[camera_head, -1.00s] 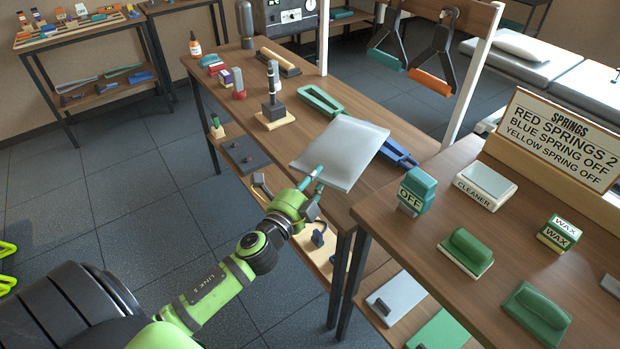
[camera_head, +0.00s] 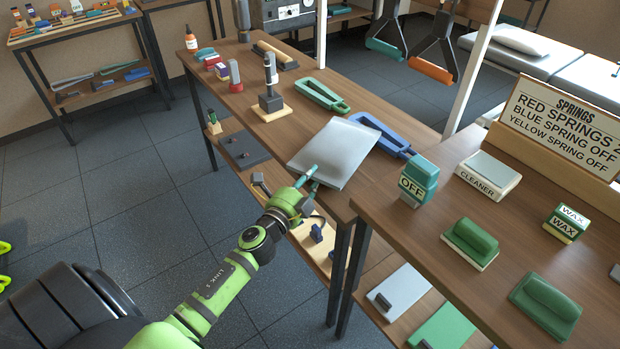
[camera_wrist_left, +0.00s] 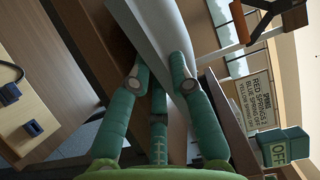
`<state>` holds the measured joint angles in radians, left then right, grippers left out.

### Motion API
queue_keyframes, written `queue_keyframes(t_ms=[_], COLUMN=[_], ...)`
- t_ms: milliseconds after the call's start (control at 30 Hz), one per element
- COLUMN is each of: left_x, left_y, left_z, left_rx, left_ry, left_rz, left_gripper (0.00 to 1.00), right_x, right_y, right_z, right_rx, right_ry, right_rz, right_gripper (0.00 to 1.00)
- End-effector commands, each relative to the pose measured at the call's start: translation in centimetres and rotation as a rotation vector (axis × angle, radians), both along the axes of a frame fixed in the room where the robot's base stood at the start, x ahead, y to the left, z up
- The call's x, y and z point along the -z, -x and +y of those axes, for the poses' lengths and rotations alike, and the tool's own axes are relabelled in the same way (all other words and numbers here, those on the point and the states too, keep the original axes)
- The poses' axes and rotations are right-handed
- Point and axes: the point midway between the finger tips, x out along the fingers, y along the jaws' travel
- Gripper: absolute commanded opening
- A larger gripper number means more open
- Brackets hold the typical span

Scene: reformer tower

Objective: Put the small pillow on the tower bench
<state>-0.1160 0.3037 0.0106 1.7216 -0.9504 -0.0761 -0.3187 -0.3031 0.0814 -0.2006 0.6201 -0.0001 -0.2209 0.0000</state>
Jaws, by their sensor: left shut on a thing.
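The small pillow (camera_head: 336,148) is a flat pale grey pad in the head view, over the front edge of the wooden table. My left gripper (camera_head: 308,177) is shut on its near edge. In the left wrist view, the left gripper's teal fingers (camera_wrist_left: 158,78) close on the pale pillow (camera_wrist_left: 165,28). I cannot tell whether the pillow touches the tabletop. Grey padded benches (camera_head: 524,62) stand at the back right, with a pale pillow-like pad (camera_head: 520,40) on one. I cannot tell which surface is the tower bench. My right gripper is out of view.
A blue tool (camera_head: 385,138) and a green frame (camera_head: 322,95) lie beside the pillow. A stamp-like block marked OFF (camera_head: 419,181) stands right of it. The springs sign (camera_head: 562,122) and hanging handles (camera_head: 432,70) are further right. A black-and-silver post (camera_head: 270,88) stands left.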

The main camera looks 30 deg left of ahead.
Motion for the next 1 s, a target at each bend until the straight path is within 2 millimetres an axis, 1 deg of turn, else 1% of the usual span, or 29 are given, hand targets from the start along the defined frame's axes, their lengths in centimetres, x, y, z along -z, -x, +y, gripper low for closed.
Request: queue_keyframes(t_ms=[33, 67, 367, 467, 567, 667, 900, 1000], left_x=[0.1, 0.0, 0.0, -0.4, 0.0, 0.1, 0.2, 0.1], left_y=[0.0, 0.0, 0.0, 0.0, 1.1, 2.8, 7.9, 9.6], left_z=[0.0, 0.0, 0.0, 0.0, -0.1, -0.1, -0.3, -0.3], left_rx=[0.0, 0.0, 0.0, 0.0, 0.0, -0.001, -0.002, -0.002], left_ry=[0.0, 0.0, 0.0, 0.0, 0.001, 0.001, 0.002, 0.001], left_rz=[0.0, 0.0, 0.0, 0.0, 0.003, 0.004, 0.004, 0.002], left_gripper=[0.33, 0.45, 0.45, 0.45, 0.45, 0.45, 0.45, 0.45], right_x=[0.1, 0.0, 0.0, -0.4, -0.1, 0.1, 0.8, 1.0], right_y=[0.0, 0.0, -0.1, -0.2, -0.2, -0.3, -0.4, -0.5], right_z=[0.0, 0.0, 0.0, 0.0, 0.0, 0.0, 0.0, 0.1], right_rx=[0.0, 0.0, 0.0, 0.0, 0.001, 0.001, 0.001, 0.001], right_ry=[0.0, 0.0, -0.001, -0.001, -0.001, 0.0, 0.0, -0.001], right_rz=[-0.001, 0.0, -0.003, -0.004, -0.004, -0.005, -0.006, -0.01], right_gripper=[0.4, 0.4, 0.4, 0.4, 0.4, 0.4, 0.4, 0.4])
